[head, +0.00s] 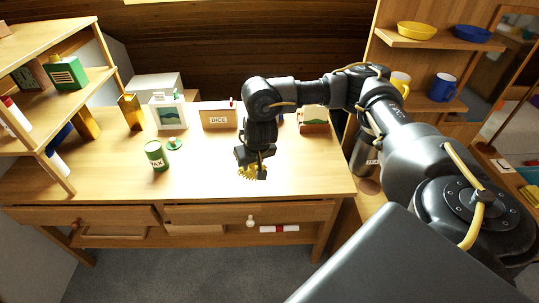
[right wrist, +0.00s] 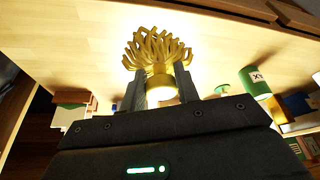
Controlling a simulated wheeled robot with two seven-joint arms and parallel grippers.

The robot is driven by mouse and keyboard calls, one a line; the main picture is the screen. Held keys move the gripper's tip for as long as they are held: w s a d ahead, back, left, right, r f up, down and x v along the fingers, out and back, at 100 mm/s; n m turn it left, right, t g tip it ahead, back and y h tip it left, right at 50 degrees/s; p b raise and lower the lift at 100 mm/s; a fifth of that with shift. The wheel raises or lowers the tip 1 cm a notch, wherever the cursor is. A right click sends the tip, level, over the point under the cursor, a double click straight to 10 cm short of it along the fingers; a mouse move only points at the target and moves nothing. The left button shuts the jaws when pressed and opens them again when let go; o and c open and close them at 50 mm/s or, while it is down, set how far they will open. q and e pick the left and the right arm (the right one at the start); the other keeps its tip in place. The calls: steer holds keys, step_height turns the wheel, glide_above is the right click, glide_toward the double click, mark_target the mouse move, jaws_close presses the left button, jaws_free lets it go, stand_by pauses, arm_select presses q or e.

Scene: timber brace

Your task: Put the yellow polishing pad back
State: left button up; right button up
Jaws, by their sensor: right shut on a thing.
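The yellow polishing pad (head: 249,173) has shaggy strands and a short round base. My right gripper (head: 255,160) is shut on it above the front right part of the wooden desk top. In the right wrist view, the two fingers (right wrist: 160,90) grip the base from both sides, and the pad's strands (right wrist: 158,50) spread toward the desk surface. Whether the strands touch the desk I cannot tell. My left gripper is not in view.
A green tin (head: 157,156), a small green stand (head: 175,143), a framed picture (head: 169,112) and a DICE box (head: 219,118) stand on the desk (head: 205,180). Shelves flank it at left and right; the right one (head: 440,40) holds bowls and mugs. The desk's front is clear.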

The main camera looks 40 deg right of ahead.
steer(key=w+d+f+b, duration=0.2)
steer(key=d+f, duration=0.1)
steer(key=w+d+f+b, duration=0.1)
steer(key=d+f+b, duration=0.1)
steer(key=d+b, duration=0.1)
steer(key=w+d+f+b, duration=0.2)
steer(key=d+f, duration=0.1)
steer(key=d, duration=0.2)
steer(key=shift+w+f, duration=0.3)
steer(key=shift+d+f, duration=0.1)
steer(key=shift+d, duration=0.05)
steer(key=shift+w+d+f+b, duration=0.1)
steer(key=shift+b, duration=0.2)
steer(key=f, duration=0.3)
steer(key=shift+w+d+f, duration=0.1)
steer(key=shift+d, duration=0.2)
steer(key=shift+f, duration=0.3)
